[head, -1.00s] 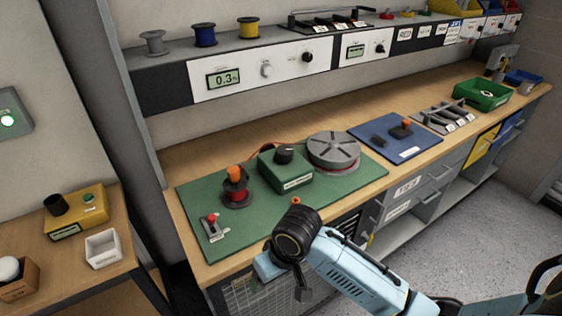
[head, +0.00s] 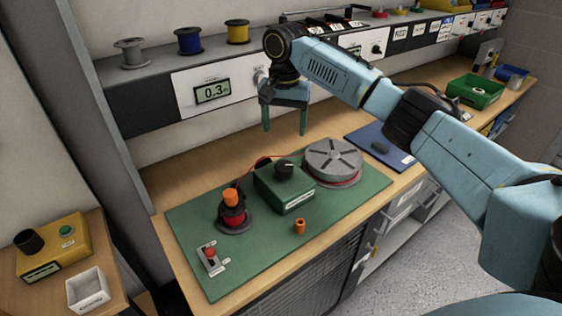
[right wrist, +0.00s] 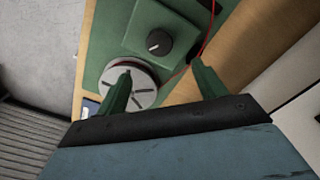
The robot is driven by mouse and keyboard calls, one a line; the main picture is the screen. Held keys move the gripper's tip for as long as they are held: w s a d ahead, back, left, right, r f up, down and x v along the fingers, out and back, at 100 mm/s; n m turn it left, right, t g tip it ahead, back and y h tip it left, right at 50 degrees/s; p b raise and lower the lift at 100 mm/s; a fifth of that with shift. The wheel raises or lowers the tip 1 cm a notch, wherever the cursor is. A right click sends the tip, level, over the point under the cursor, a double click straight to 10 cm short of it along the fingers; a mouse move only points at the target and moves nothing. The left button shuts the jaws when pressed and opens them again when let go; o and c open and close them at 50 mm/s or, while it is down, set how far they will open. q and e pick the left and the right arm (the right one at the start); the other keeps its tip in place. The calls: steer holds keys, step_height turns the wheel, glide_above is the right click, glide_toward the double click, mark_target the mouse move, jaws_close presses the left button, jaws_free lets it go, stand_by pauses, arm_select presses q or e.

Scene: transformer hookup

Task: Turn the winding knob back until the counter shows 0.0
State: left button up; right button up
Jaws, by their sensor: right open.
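The counter (head: 212,92) on the shelf's white panel reads 0.3; any further digit is hard to read. A grey knob (head: 261,76) beside it is partly covered by my right arm. A red spool (head: 233,214) with an orange knob (head: 231,197) on top stands on the green board. A green box with a black knob (head: 284,170) sits beside it; this black knob also shows in the right wrist view (right wrist: 158,42). My right gripper (head: 285,132) is open and empty, pointing down above the board's rear, apart from these knobs. My left gripper is out of view.
The green board (head: 240,272) also carries a slotted grey disc (head: 333,158), a small orange piece (head: 300,226) and a red-topped switch (head: 210,255). A blue mat (head: 400,158) lies to the right. Spools line the shelf above. My right arm crosses the right side.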

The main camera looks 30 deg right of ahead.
mark_target(284, 165)
step_height(284, 165, down, 13)
steer(key=shift+s+f+b, duration=0.1)
steer(key=shift+b, duration=0.55)
steer(key=shift+c, duration=0.4)
